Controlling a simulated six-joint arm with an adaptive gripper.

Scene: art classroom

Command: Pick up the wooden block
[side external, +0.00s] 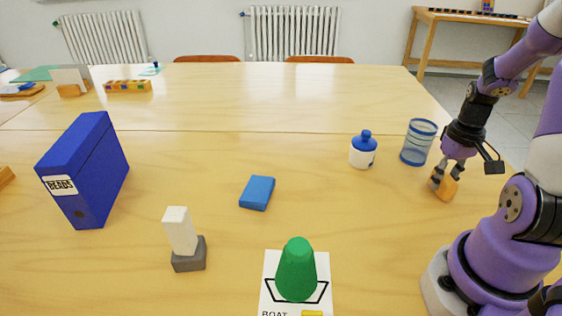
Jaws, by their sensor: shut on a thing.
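The wooden block (445,189) is a small orange-tan piece at the right of the table in the side external view. My gripper (444,178) points down over it and is shut on its upper part, with fingers on its sides. The block looks slightly tilted. The fingers hide part of its top. I cannot tell whether its lower edge touches the table or is just above it.
A clear blue-banded cup (418,142) stands close left of my gripper, with a blue-lidded white jar (362,150) beyond it. A blue block (257,192), green cone (296,270), white-and-grey piece (181,238) and blue BEADS box (88,170) stand farther left. Table between them is clear.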

